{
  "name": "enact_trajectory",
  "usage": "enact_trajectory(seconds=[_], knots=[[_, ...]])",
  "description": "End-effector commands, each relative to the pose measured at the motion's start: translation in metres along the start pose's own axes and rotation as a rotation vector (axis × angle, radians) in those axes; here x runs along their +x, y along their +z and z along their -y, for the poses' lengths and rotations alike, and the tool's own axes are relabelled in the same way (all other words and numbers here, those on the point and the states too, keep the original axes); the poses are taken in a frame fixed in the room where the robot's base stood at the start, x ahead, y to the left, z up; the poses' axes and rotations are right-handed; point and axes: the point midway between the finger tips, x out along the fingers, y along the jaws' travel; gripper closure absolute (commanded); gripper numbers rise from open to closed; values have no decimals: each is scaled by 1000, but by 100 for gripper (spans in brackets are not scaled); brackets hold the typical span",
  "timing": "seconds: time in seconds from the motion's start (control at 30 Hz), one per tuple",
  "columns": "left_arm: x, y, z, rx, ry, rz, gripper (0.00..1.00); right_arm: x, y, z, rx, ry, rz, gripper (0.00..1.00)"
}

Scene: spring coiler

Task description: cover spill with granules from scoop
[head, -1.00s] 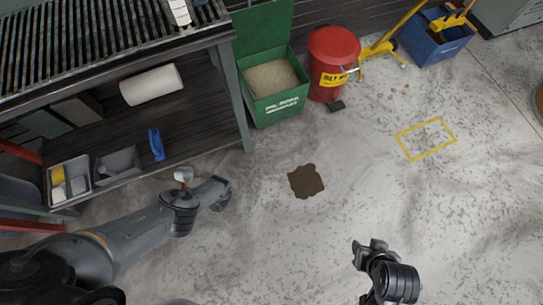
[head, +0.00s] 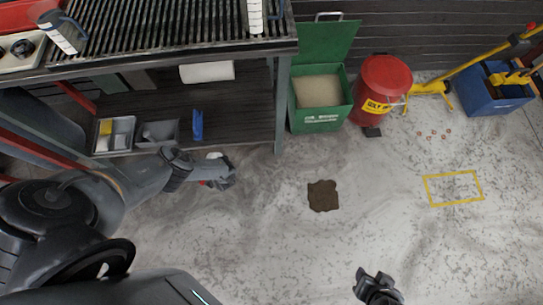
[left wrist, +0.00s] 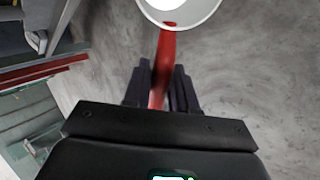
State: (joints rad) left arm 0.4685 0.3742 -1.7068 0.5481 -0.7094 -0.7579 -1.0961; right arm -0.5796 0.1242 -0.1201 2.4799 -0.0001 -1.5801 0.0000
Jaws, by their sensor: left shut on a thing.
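A dark brown spill (head: 323,196) lies on the concrete floor in the middle of the head view. My left gripper (head: 224,178) is left of the spill, in front of the bench. It is shut on the red handle (left wrist: 163,62) of a scoop, whose pale round bowl (left wrist: 182,14) is at the top of the left wrist view. Whether the bowl holds granules cannot be told. A green bin (head: 318,119) with its lid up holds beige granules (head: 317,90), behind the spill. My right gripper (head: 375,280) is at the bottom, right of the spill; its fingers are unclear.
A workbench (head: 200,62) with a lower shelf fills the upper left. A red oily-waste can (head: 386,78) stands right of the bin. A blue tub (head: 492,95), yellow floor outline (head: 455,203) and small copper-coloured bits (head: 433,134) are farther right. Floor around the spill is clear.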

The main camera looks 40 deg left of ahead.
Motion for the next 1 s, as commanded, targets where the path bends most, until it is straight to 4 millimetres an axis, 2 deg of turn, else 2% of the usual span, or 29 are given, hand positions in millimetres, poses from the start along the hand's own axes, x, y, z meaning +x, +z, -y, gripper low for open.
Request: enact_trajectory(seconds=[0.03, 0.17, 0.33, 0.5, 0.7, 1.0], knots=[[0, 0, -7, -1, -47, -1, 100, -8, -3, 0, 1, -1, 0, 57], [8, 0, -8, -7, -224, -1, 100, -15, -5, 0, 3, -3, -2, 57], [19, -1, -6, -10, -457, -1, 100, -8, -3, 1, 6, -4, -3, 57], [28, -1, -3, -14, -645, -3, 100, 7, 2, 2, 7, -6, -2, 57], [31, 0, -3, -16, -791, -1, 100, 22, 7, 3, 7, -6, -1, 57], [31, 0, -4, -17, -890, -3, 100, 33, 10, 2, 4, -3, 0, 57]])
